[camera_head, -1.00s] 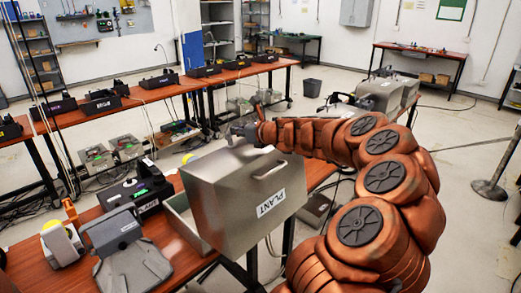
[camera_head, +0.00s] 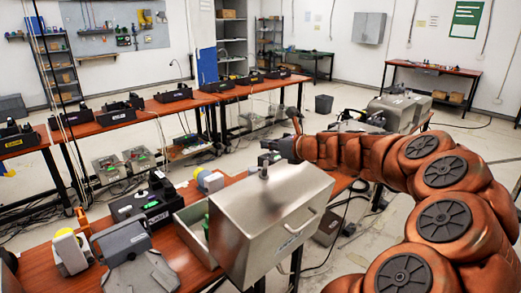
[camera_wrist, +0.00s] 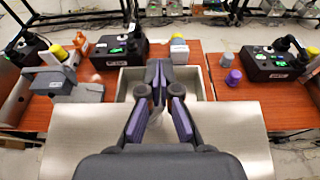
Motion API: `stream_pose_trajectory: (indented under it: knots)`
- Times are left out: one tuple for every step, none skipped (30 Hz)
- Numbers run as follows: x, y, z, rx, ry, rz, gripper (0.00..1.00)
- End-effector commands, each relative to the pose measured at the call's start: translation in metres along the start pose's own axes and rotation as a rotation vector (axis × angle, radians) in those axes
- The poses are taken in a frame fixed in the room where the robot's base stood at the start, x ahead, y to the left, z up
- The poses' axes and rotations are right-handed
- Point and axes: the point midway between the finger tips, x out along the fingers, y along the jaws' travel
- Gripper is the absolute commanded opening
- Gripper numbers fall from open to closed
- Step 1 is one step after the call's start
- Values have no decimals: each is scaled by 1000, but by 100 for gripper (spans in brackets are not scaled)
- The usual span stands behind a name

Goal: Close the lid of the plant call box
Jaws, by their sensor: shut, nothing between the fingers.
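The plant call box is a brushed metal box with its lid open. The lid (camera_head: 268,212) is a deep metal cover with a handle and a label on its side, standing out to the right of the shallow open base (camera_head: 190,221) on the bench. My gripper (camera_head: 264,163) is at the lid's upper far edge; I cannot tell if it touches. In the wrist view my gripper (camera_wrist: 157,72) is shut and empty, with its fingertips over the open base (camera_wrist: 128,85). The metal lid (camera_wrist: 232,128) spreads below on both sides, partly hidden by my gripper.
A grey phone (camera_head: 122,243) and black phone boxes (camera_head: 150,200) stand left of the base on the wooden bench. Another metal box (camera_head: 398,108) stands farther back. A second bench (camera_head: 150,108) with black phones runs behind. The floor between is partly clear.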

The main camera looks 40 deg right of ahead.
Motion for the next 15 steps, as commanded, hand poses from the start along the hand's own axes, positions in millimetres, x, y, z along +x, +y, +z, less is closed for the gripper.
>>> stream_pose_trajectory:
  knots:
    - [-8,-2,0,-3,-1,-5,0]
    - [-12,-2,2,-1,-1,-4,0]
    - [-17,-1,2,-1,-1,-2,0]
    - [-21,-1,3,-1,0,-2,0]
    - [-24,-1,4,-1,1,-2,0]
    - [-28,-1,5,-1,1,-2,0]
    - [-31,-2,6,0,1,-3,0]
    - [-34,-2,7,0,1,-3,0]
    - [-36,-1,8,0,0,-2,0]
    - [-38,-1,8,0,0,-2,0]
    - [-40,-1,9,0,0,-1,0]
    - [-41,-1,9,1,0,-1,0]
    - [-42,0,10,1,0,0,0]
    - [-43,0,10,1,0,0,0]
    - [-43,0,10,1,0,1,0]
